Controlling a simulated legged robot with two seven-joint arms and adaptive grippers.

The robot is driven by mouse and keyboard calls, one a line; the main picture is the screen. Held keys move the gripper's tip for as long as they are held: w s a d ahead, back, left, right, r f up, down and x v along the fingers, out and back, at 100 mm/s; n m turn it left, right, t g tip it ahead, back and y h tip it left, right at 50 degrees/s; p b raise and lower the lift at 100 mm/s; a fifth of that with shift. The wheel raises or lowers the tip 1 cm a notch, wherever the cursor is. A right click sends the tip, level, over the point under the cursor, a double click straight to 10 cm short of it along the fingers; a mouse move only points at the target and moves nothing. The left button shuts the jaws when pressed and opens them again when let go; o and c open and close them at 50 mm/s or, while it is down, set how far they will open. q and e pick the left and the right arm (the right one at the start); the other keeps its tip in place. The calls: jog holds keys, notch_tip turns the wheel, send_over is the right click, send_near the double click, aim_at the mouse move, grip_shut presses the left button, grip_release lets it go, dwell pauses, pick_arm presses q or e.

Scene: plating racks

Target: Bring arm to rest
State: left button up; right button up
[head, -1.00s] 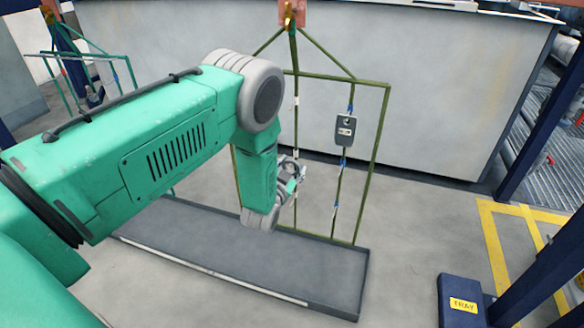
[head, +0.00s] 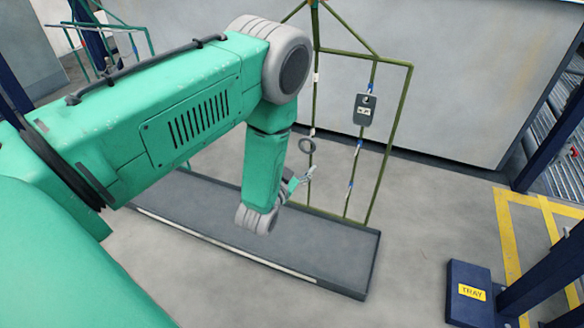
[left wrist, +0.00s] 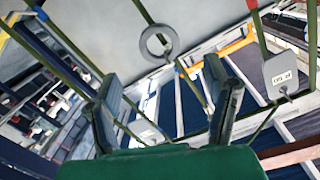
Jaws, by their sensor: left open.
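My left arm (head: 195,105) comes in from the left and bends down at the elbow. My left gripper (head: 300,182) is open and empty, just below and in front of a grey ring (head: 307,146) on the green hanging rack (head: 391,140). In the left wrist view the two fingers stand wide apart (left wrist: 165,90), and the ring (left wrist: 160,42) shows beyond them, apart from them. A grey tagged plate (head: 364,109) hangs on the rack's middle wire, and it also shows in the left wrist view (left wrist: 282,76). My right gripper is out of view.
A long dark tray (head: 330,262) lies on the floor under the rack. A blue post base labelled TRAY (head: 470,291) stands at the lower right, near yellow floor lines (head: 505,235). A grey wall (head: 440,75) is behind. Another green rack (head: 105,45) hangs at the upper left.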

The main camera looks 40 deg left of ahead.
pick_arm(q)
jog(key=s+d+g+h+p, duration=0.1)
jog(key=s+d+g+p, duration=0.3)
jog(key=s, duration=1.3)
jog(key=s+d+n+g+h+p, duration=0.1)
jog(key=s+d+g+h+p, duration=0.1)
jog(key=s+d+g+p, duration=0.2)
jog(key=s+r+g+p, duration=0.1)
jog(key=s+g+p, duration=0.2)
jog(key=s+g, duration=0.5)
jog(key=shift+s+h+p, duration=0.3)
jog(key=shift+s+p, duration=0.1)
jog(key=shift+s, duration=2.45)
jog(key=shift+w+f, duration=0.1)
